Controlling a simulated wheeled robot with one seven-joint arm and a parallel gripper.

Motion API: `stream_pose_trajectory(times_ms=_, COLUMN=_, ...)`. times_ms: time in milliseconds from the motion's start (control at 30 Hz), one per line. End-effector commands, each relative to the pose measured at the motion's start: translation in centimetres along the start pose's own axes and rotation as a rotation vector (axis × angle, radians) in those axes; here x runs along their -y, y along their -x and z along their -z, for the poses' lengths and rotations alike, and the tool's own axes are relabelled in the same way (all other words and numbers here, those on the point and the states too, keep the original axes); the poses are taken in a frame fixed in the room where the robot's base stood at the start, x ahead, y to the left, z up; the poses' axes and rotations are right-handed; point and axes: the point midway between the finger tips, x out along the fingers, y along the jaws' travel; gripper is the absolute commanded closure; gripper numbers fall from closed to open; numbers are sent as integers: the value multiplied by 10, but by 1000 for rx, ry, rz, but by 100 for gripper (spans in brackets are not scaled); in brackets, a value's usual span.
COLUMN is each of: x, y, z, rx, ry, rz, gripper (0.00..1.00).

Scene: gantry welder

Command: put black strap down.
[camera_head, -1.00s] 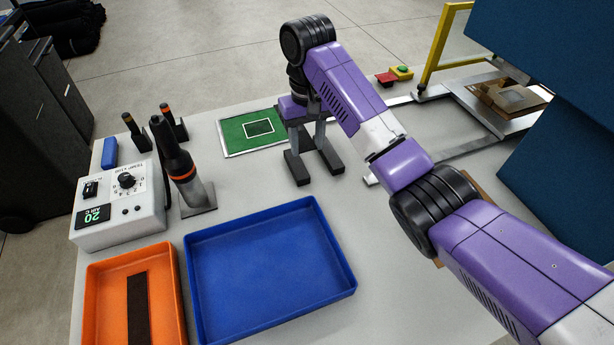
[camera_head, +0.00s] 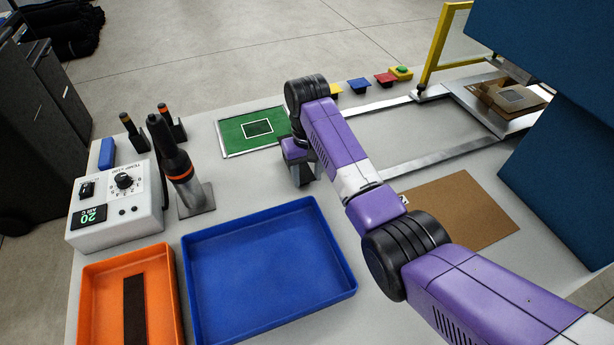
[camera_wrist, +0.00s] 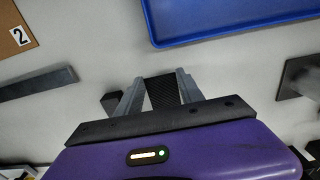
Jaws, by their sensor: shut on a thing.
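My gripper (camera_wrist: 160,90) is shut on a black, textured strap (camera_wrist: 162,93), which shows between its two grey fingers in the wrist view. In the head view my gripper (camera_head: 304,176) is low over the grey table, behind the blue tray and just right of the green board; its fingers are mostly hidden and I cannot see the held strap there. Whether the strap touches the table I cannot tell. Another dark strip (camera_head: 134,308) lies in the orange tray (camera_head: 88,262) at lower left.
An empty blue tray (camera_head: 346,275) stands in front of my gripper. A green board (camera_head: 240,143), a tool in a stand (camera_head: 198,200) and a white control box (camera_head: 140,207) are to the left. A brown board (camera_head: 460,210) and metal rails (camera_head: 430,158) are to the right.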

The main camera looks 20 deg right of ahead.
Motion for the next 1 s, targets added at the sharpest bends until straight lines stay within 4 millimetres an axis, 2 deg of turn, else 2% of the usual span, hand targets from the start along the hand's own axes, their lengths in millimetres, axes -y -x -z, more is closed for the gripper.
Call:
stream_pose_trajectory(times_ms=167, x=0, y=-12, z=0, rx=0, ry=1, rz=0, gripper=94)
stream_pose_trajectory(times_ms=733, x=0, y=-23, z=0, rx=-1, ry=1, rz=0, gripper=94)
stream_pose_trajectory(times_ms=767, x=0, y=-23, z=0, rx=-1, ry=1, rz=0, gripper=54)
stream_pose_trajectory(times_ms=800, x=0, y=-22, z=0, rx=-1, ry=1, rz=0, gripper=46)
stream_pose_trajectory(times_ms=867, x=0, y=-22, z=0, rx=-1, ry=1, rz=0, gripper=34)
stream_pose_trajectory(times_ms=1000, x=0, y=-22, z=0, rx=-1, ry=1, rz=0, gripper=34)
